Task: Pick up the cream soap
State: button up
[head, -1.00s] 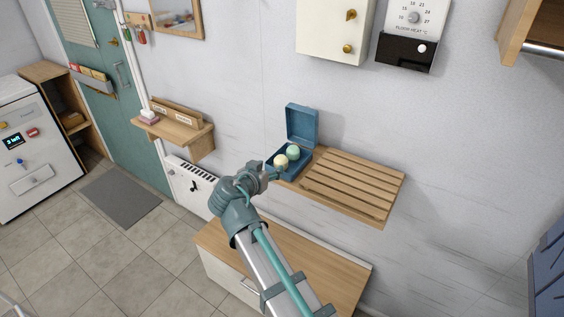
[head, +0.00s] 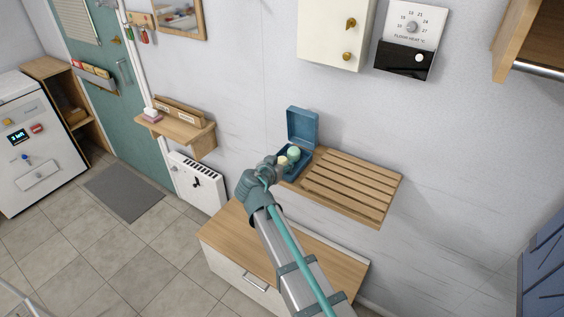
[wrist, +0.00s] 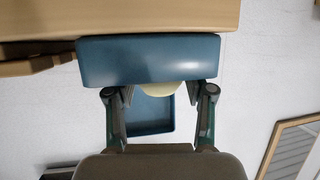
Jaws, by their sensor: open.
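The cream soap (head: 282,161) is a pale rounded piece in the blue open-lidded box (head: 302,124), beside a pale green round soap (head: 294,153). My gripper (head: 276,163) is at the box's left side in the head view and partly covers the cream soap. In the wrist view my gripper (wrist: 160,97) is open, with one finger on each side of the cream soap (wrist: 162,89). Most of that soap is hidden behind the box's near wall (wrist: 148,60). I cannot tell whether the fingers touch it. The green soap does not show in the wrist view.
The box stands at the left end of a slatted wooden wall shelf (head: 352,185). A wooden-topped cabinet (head: 325,257) is below. A small wall shelf (head: 176,131) is to the left. The slats right of the box are clear.

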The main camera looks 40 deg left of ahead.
jog(key=c, duration=0.8)
jog(key=shift+r, duration=0.15)
